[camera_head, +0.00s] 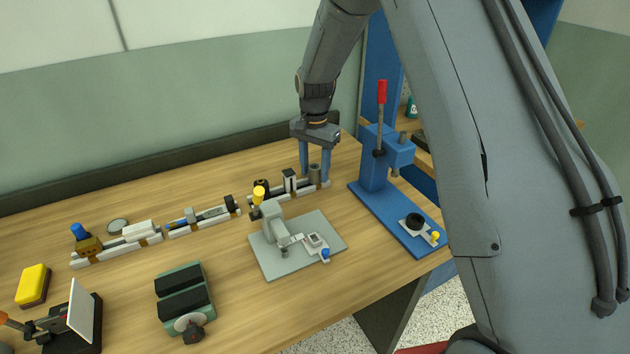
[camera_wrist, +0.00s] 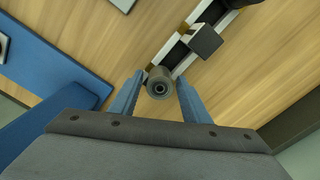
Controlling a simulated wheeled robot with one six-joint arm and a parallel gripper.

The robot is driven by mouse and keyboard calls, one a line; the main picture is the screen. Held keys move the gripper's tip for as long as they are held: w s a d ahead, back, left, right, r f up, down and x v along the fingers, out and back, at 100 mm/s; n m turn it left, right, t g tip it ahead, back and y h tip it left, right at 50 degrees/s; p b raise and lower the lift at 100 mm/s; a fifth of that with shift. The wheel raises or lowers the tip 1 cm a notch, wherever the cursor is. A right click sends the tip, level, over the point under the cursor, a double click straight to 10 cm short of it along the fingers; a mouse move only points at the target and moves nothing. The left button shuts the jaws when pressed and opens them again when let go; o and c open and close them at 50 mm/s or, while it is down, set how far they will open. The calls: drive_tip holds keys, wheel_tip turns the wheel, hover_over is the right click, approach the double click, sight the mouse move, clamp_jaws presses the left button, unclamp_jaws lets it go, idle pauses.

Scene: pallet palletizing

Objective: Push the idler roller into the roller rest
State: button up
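A grey cylinder with a dark-ringed hole in its top, which looks like the idler roller (camera_head: 315,173), stands upright at the right end of the back rail. It also shows in the wrist view (camera_wrist: 160,84). My gripper (camera_head: 316,175) points down with one finger on each side of it. In the wrist view my gripper (camera_wrist: 160,78) shows a small gap on the right of the roller, and the left finger is very close to it. I cannot make out a separate roller rest; the roller's lower part and its seat are hidden.
A dark block in a pale holder (camera_head: 289,181) stands on the rail just left of the roller. A blue lever press (camera_head: 375,165) stands close on the right. A grey plate with a toggle clamp (camera_head: 320,245) lies in front. More rail pieces (camera_head: 203,216) run left.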

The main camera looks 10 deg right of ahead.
sight(315, 166)
drive_tip(key=shift+o, duration=0.4)
wheel_tip(315, 166, up, 7)
drive_tip(key=shift+w+f+b, duration=0.1)
drive_tip(key=shift+b, duration=1.05)
drive_tip(key=shift+r, duration=0.55)
drive_tip(key=s+d+f+n, duration=0.1)
drive_tip(key=s+d+n, duration=0.3)
drive_tip(key=s, duration=1)
drive_tip(key=s+d+f+n+t, duration=0.1)
drive_tip(key=s+d+n, duration=0.2)
drive_tip(key=s, duration=1.1)
drive_tip(key=d, duration=0.2)
drive_tip(key=shift+s+d+f+n, duration=0.2)
drive_tip(key=shift+d+f+n, duration=0.1)
drive_tip(key=shift+n, duration=0.1)
